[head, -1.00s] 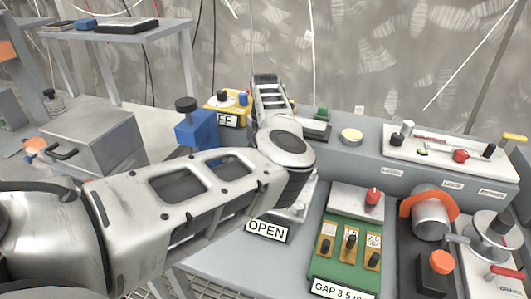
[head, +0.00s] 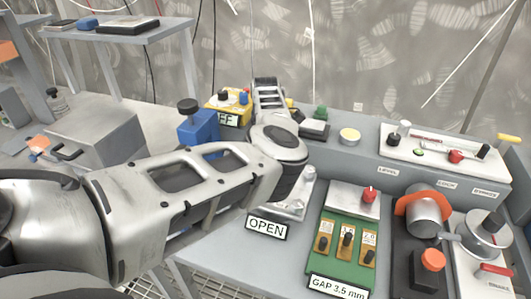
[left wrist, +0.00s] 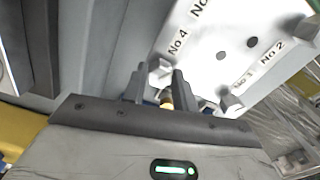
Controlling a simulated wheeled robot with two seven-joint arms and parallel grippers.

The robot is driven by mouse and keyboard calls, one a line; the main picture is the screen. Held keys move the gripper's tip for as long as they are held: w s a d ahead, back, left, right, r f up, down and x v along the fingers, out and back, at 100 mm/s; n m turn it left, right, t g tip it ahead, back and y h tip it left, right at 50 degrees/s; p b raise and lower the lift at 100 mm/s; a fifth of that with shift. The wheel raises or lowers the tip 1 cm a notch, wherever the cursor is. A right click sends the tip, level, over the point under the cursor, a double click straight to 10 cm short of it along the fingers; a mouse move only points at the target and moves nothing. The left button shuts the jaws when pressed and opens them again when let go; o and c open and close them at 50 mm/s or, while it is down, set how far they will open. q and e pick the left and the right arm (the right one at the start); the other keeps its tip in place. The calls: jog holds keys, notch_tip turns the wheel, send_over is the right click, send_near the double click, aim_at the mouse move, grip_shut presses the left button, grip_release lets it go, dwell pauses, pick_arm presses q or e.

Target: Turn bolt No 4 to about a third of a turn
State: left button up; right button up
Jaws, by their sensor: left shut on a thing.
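In the left wrist view, a pale plate carries printed labels, among them No 4 and No 2, with bolts beside them. My left gripper (left wrist: 158,84) is shut on bolt No 4 (left wrist: 160,69), whose grey head shows between the two dark fingers by its label. Another bolt (left wrist: 230,101) stands on the plate to the right, clear of the fingers. In the head view my left arm reaches over the bench and covers my left gripper and bolt No 4. Part of a pale metal fixture shows behind the arm. My right gripper is in neither view.
In the head view an OPEN sign (head: 266,229) stands in front of the fixture. To its right is a green block (head: 336,262) with several small black knobs and a gap sign. A blue block (head: 200,132) stands left of the arm. An orange-collared cylinder (head: 424,212) is farther right.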

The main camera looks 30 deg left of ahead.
pick_arm(q)
jog(key=shift+w+r, duration=0.1)
dwell(0.3)
jog(key=o, duration=1)
notch_tip(320, 180, up, 16)
jog(key=b, duration=0.2)
jog(key=shift+b, duration=0.3)
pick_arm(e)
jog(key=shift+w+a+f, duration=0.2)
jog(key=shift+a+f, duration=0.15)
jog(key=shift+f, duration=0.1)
